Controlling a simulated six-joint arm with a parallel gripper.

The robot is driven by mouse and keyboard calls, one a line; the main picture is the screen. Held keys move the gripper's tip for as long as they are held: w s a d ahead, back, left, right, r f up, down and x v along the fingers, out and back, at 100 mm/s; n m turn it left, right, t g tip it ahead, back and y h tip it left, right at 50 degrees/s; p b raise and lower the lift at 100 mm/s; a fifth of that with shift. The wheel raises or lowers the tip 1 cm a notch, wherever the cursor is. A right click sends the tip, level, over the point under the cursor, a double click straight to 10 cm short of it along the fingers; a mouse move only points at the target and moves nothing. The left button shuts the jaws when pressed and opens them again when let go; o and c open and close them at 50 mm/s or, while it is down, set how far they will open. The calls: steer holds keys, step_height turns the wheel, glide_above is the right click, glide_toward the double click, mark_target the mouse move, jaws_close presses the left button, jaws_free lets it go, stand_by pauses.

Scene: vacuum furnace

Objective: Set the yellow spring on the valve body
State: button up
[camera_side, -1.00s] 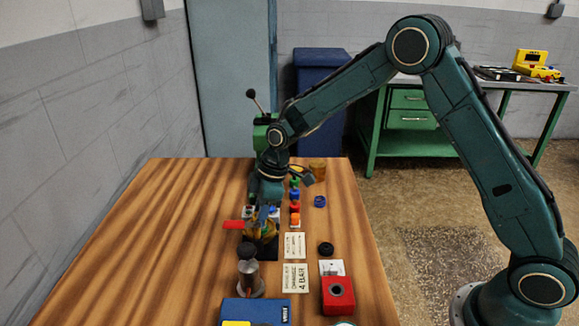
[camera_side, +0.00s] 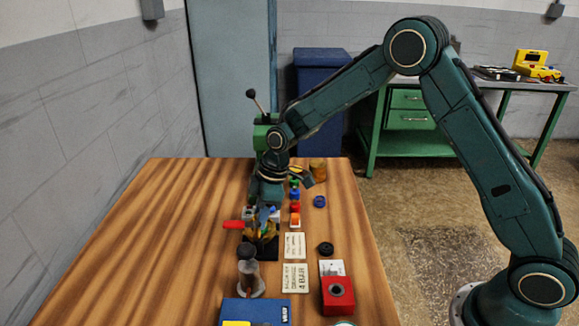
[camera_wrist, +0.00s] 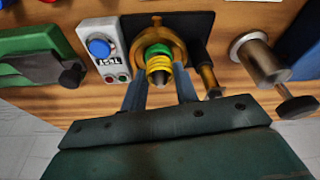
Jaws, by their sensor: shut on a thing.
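The brass valve body (camera_wrist: 176,44) stands on a black plate (camera_wrist: 198,25) in the wrist view. The yellow spring (camera_wrist: 158,64) is between the fingertips of my gripper (camera_wrist: 160,78), which is shut on it. A green ring or coil (camera_wrist: 158,49) shows just beyond the spring, within the outline of the valve body. The spring overlaps the valve body in this view; I cannot tell whether they touch. In the side view my gripper (camera_side: 265,212) is low over the valve body (camera_side: 262,236) and partly hides it.
A TEST box with a blue button (camera_wrist: 100,48) stands beside the plate. A metal plunger-like tool (camera_wrist: 262,62) is on its other side. The table's left is clear.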

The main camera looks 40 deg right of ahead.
steer(key=shift+f, duration=0.15)
stand_by(0.3)
steer(key=o, duration=1.3)
steer(key=shift+o, duration=0.6)
steer(key=shift+s+a, duration=0.1)
steer(key=shift+a+r, duration=0.1)
steer(key=shift+r, duration=2)
steer(key=shift+w+v, duration=0.1)
steer(key=shift+v, duration=0.75)
steer(key=shift+w+v, duration=0.15)
steer(key=shift+v, duration=0.7)
steer(key=shift+a+r, duration=0.1)
steer(key=shift+a, duration=0.05)
